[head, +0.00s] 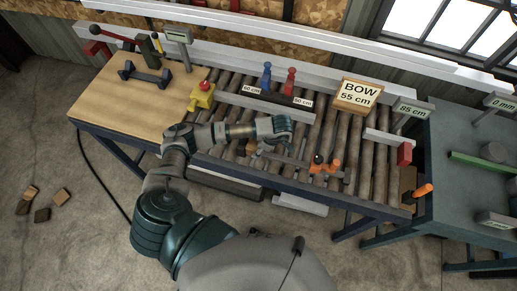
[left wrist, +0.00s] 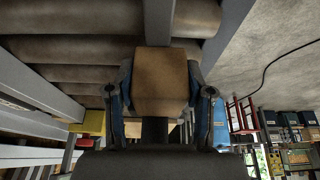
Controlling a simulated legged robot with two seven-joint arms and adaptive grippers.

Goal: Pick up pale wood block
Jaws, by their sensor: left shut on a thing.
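The pale wood block (left wrist: 160,80) fills the middle of the left wrist view, a tan block with plain faces. My left gripper (left wrist: 160,100) is shut on it, with a blue finger on each side. In the head view the left gripper (head: 256,143) is over the near part of the roller conveyor. I cannot tell whether the block touches the rollers. My right gripper is not in view.
A yellow box with a red button (head: 202,95) stands left. Several wood pieces (head: 61,196) lie on the floor.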

